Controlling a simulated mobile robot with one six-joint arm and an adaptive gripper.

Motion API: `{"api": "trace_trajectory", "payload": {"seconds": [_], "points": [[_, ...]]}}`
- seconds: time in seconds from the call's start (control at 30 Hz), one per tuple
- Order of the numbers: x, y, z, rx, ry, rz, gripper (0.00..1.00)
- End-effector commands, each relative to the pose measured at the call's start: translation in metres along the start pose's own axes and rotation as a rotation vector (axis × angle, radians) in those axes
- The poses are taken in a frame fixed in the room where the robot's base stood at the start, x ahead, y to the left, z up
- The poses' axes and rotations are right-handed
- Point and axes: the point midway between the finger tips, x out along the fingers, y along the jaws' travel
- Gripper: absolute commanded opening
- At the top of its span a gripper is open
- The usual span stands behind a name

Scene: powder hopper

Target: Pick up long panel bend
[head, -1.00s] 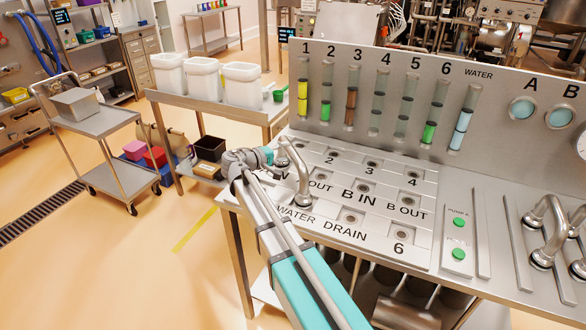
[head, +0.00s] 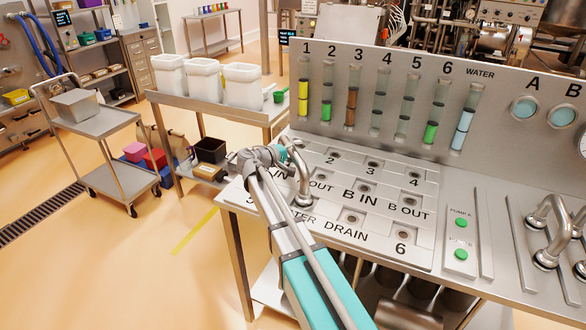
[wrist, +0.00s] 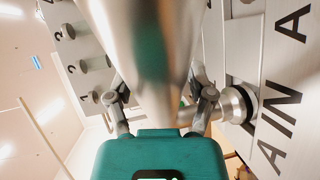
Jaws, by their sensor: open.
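A shiny curved metal pipe, which looks like the long panel bend (head: 303,178), stands upright at the left end of the steel panel (head: 400,232). My gripper (head: 286,155) is at the upper part of this bend, partly hiding it. In the wrist view the bend (wrist: 145,45) is a large, blurred metal tube close to the camera. The two fingers of my gripper (wrist: 160,100) are spread, one on each side of the tube. I cannot tell whether either finger touches it.
Other metal bends (head: 545,230) stand at the right of the panel. Numbered sight tubes (head: 352,95) line the backboard. Two green pump buttons (head: 461,222) sit right of the ports. A bench with white bins (head: 242,87) and a trolley (head: 105,120) stand left.

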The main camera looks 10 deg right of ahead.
Motion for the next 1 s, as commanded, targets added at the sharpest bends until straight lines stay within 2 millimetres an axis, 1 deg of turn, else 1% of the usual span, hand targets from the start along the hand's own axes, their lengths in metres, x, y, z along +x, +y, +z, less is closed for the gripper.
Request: {"api": "trace_trajectory", "payload": {"seconds": [0.27,0.37,0.4,0.47,0.6,0.63,0.67,1.0], "points": [[0.0003,0.0001,0.0002,0.000,-0.001,0.000,0.69],[0.0004,0.0001,0.0003,0.000,-0.001,0.000,0.53],[0.0004,0.0001,0.0003,0.000,-0.001,0.000,0.45],[0.0005,0.0001,0.0004,0.000,-0.001,0.000,0.34],[0.0006,0.0001,0.0005,0.000,-0.001,0.000,0.08],[0.0006,0.0001,0.0005,0.000,-0.001,0.000,0.03],[0.0007,0.0001,0.0005,0.000,-0.001,0.000,0.00],[0.0008,0.0008,0.0006,0.000,-0.001,0.001,0.00]]}}
